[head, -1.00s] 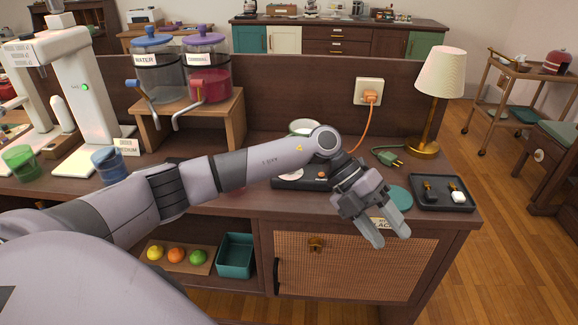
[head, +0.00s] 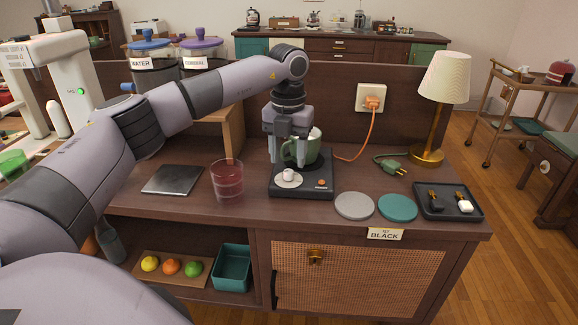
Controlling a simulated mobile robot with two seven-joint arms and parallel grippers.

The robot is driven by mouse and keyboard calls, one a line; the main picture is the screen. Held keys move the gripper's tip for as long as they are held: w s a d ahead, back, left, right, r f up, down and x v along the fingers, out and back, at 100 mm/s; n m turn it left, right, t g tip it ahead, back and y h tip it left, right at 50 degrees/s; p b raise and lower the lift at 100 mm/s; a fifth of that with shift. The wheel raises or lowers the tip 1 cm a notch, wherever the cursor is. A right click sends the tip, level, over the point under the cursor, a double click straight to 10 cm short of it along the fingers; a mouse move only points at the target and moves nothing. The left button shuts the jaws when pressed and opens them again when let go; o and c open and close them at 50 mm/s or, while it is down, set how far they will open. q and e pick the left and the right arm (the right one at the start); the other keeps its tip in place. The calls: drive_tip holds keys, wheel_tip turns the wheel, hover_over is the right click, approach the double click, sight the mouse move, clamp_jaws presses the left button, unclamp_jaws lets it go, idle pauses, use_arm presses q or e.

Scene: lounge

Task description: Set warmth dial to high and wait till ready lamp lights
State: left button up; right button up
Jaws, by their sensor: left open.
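A black mug warmer (head: 316,192) sits on the counter. My right gripper is not in view.
Grey (head: 354,205) and teal (head: 397,207) coasters and a black tray (head: 447,211) are right. An orange cord runs to the wall socket (head: 370,97); a green plug (head: 395,169) lies loose.

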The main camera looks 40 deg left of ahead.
sight(289, 171)
use_arm(q)
drive_tip(key=shift+f, duration=1.75)
clamp_jaws()
drive_tip(key=shift+r, duration=0.1)
